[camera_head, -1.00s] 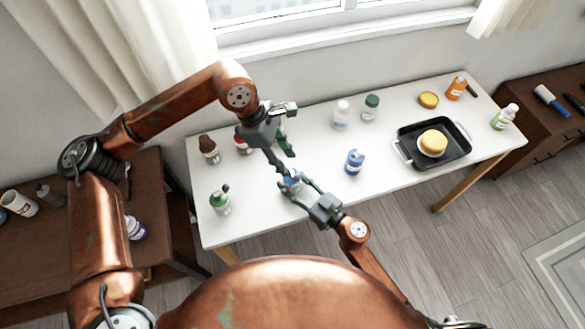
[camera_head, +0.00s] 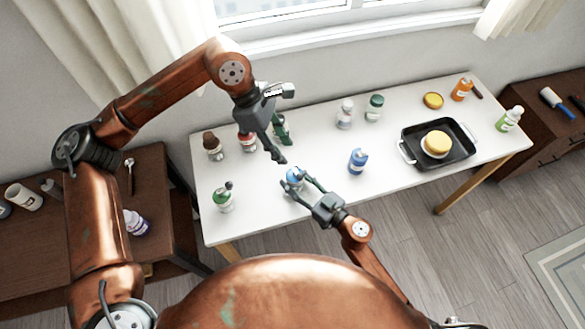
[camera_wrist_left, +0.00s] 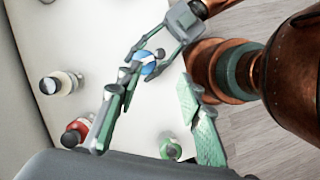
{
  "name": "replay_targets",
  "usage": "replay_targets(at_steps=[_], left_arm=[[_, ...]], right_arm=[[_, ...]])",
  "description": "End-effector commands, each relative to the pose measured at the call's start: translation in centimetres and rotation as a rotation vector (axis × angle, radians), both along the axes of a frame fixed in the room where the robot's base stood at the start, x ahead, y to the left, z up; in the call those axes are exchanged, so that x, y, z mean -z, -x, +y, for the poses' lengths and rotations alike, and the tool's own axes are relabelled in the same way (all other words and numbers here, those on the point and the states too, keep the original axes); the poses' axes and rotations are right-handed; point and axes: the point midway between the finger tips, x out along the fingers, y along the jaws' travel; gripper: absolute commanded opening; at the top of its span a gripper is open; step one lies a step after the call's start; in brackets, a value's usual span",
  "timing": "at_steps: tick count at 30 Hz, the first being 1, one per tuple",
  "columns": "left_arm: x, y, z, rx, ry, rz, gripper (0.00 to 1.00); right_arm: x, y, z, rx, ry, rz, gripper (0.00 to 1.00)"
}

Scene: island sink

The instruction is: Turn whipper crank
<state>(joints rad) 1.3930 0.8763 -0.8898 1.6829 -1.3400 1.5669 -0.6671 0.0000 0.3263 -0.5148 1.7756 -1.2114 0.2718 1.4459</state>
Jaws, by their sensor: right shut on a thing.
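The small blue and white item (camera_head: 294,177), which I take for the whipper, stands near the front edge of the white table. It also shows in the left wrist view (camera_wrist_left: 149,65), with a small dark part on top that may be its crank. My right gripper (camera_head: 296,188) is shut on it, one finger on each side. My left gripper (camera_head: 281,145) is open and empty, above the table and up-left of the whipper, apart from it. Its two fingers stand wide apart in the left wrist view (camera_wrist_left: 158,125). The crank's exact angle is too small to tell.
A green bottle (camera_head: 223,198) stands left of the whipper and a blue bottle (camera_head: 358,161) right of it. Brown-topped (camera_head: 213,146) and red (camera_head: 247,142) bottles stand behind. A black tray (camera_head: 462,153) is at the right. The table between tray and whipper is mostly clear.

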Motion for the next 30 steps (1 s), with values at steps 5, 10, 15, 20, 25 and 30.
replay_targets(at_steps=[5,10,15,20,25,30], left_arm=[[-0.2,0.4,-2.0,-0.096,-0.108,0.026,0.34],[-0.4,0.9,-3.8,-0.263,-0.263,0.03,0.34],[-0.6,1.1,-4.8,-0.392,-0.363,0.006,0.34],[0.1,1.2,-4.9,-0.431,-0.39,-0.001,0.34],[2.8,1.2,-4.9,-0.431,-0.39,0.001,0.34],[6.3,1.2,-4.9,-0.432,-0.39,0.002,0.34]], right_arm=[[0.0,0.0,0.0,0.0,0.0,0.0,0.13],[0.0,0.0,0.0,0.0,0.0,0.0,0.13],[0.0,0.0,0.0,0.0,0.0,0.0,0.13],[0.0,0.0,0.0,0.0,0.0,0.0,0.13],[0.0,0.0,0.0,0.0,0.0,0.0,0.13],[0.0,0.0,0.0,0.0,0.0,0.0,0.13]])
